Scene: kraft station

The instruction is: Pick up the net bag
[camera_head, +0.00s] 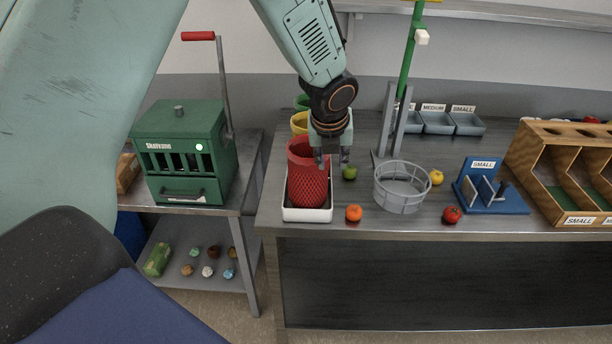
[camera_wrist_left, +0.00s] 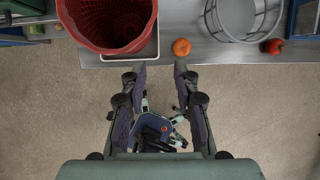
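A red net bag (camera_head: 308,180), an open-topped mesh cylinder, stands upright in a white tray (camera_head: 307,214) at the table's left end. Parts of a yellow one (camera_head: 298,123) and a green one (camera_head: 302,102) show behind it. My left gripper (camera_head: 333,162) points down just right of the red bag's upper part, its fingers apart with nothing between them. In the left wrist view the red bag (camera_wrist_left: 108,22) lies up and left of the open fingertips (camera_wrist_left: 160,68). I cannot tell whether a finger touches the bag. My right gripper is out of view.
A grey round basket (camera_head: 402,188) stands right of the gripper. A green fruit (camera_head: 349,172), an orange (camera_head: 354,213), a yellow fruit (camera_head: 436,177) and a red fruit (camera_head: 452,214) lie around it. A blue stand (camera_head: 490,198) and wooden bins (camera_head: 560,170) fill the right. A green machine (camera_head: 183,150) stands left.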

